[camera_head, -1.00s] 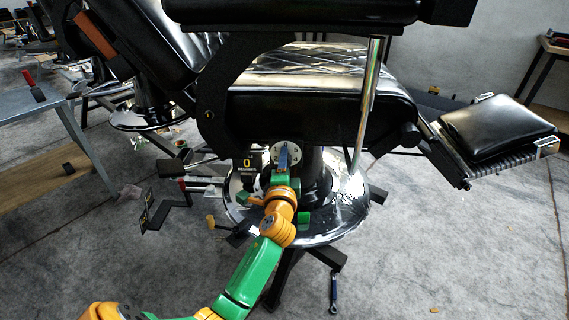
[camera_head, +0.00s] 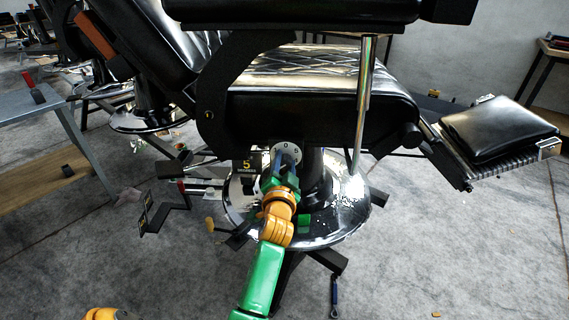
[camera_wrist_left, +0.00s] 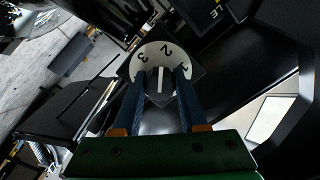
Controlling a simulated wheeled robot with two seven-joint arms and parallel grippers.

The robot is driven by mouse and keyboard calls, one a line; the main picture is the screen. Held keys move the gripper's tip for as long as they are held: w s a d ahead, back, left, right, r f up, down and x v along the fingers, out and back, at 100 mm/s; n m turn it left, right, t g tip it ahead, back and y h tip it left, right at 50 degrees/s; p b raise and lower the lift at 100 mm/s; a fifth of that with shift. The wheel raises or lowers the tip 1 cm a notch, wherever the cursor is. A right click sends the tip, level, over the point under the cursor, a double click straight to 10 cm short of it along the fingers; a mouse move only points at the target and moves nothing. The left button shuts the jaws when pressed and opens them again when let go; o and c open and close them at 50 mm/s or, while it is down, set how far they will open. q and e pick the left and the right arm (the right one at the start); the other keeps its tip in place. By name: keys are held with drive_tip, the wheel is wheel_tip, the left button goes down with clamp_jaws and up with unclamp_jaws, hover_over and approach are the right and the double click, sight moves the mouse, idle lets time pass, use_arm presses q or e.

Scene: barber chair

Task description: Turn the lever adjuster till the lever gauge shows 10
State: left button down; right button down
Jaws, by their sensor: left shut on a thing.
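The adjuster dial (camera_head: 290,147) is a white disc with dark digits on the chair's column, below the seat. It also shows in the left wrist view (camera_wrist_left: 151,52), where 1, 2 and 3 can be read. My left gripper (camera_wrist_left: 160,82) has its two blue fingers on either side of the dark knob at the dial's middle, shut on it. In the head view the left gripper (camera_head: 284,160) partly covers the dial. A small black gauge (camera_head: 247,165) left of the dial shows a yellow 5. My right gripper is not in view.
The round chrome chair base (camera_head: 335,222) lies below the dial. A black bracket with yellow marks (camera_head: 147,201) stands to its left. A grey table (camera_head: 22,104) is at far left, and the black footrest (camera_head: 497,130) juts out at right.

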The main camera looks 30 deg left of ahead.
use_arm(q)
drive_tip(key=shift+n, duration=0.3)
idle(0.4)
drive_tip(key=shift+c, duration=2.3)
unclamp_jaws()
